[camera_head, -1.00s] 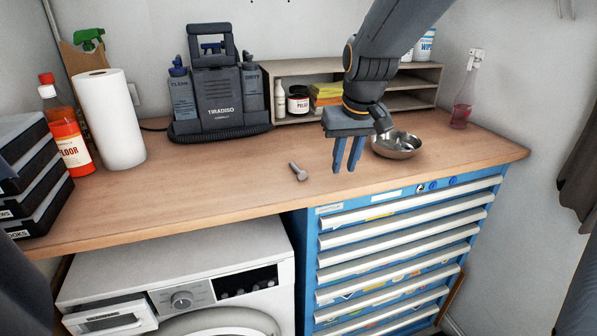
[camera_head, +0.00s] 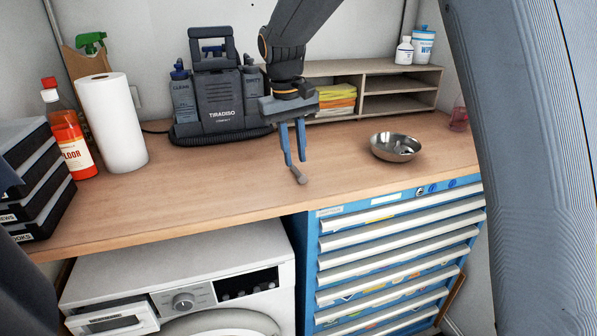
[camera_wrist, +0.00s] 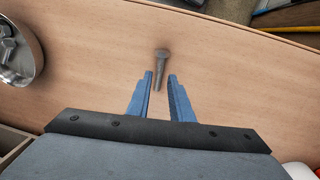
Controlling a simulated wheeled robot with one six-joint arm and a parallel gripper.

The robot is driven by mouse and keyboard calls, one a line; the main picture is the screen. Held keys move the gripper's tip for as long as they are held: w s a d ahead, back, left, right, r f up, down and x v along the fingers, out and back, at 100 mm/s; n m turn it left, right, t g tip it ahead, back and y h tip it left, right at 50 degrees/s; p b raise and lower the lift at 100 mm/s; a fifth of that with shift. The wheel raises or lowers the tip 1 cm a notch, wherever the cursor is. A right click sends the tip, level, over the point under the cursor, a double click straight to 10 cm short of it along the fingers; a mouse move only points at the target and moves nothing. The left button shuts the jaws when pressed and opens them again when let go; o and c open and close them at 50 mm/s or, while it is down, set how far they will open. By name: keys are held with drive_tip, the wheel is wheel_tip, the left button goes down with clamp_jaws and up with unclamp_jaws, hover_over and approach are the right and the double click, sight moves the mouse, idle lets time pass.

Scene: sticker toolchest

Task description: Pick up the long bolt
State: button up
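The long bolt (camera_head: 299,176) is grey with a round head and lies on the wooden worktop (camera_head: 200,190), near the front edge. It also shows in the wrist view (camera_wrist: 160,66), its head away from my gripper and its shank end just ahead of and between the fingertips. My gripper (camera_head: 295,163) points down right over the bolt, and its blue fingers hide part of the shank in the head view. In the wrist view my gripper (camera_wrist: 163,78) is open, with a gap between the fingers and nothing held. Contact with the bolt cannot be told.
A metal bowl (camera_head: 396,147) with small parts in it stands to the right. The grey toolbox-like machine (camera_head: 220,100) and the shelf unit (camera_head: 400,88) stand behind. A paper towel roll (camera_head: 112,122) is at left. The worktop left of the bolt is clear.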

sight(297, 170)
drive_tip(key=shift+d+f+p, duration=0.15)
drive_tip(key=shift+f+p, duration=0.15)
drive_tip(key=shift+f, duration=0.6)
drive_tip(key=shift+d+f+p, duration=0.1)
drive_tip(key=shift+f+p, duration=0.2)
drive_tip(key=shift+f, duration=0.6)
clamp_jaws()
drive_tip(key=shift+r, duration=0.15)
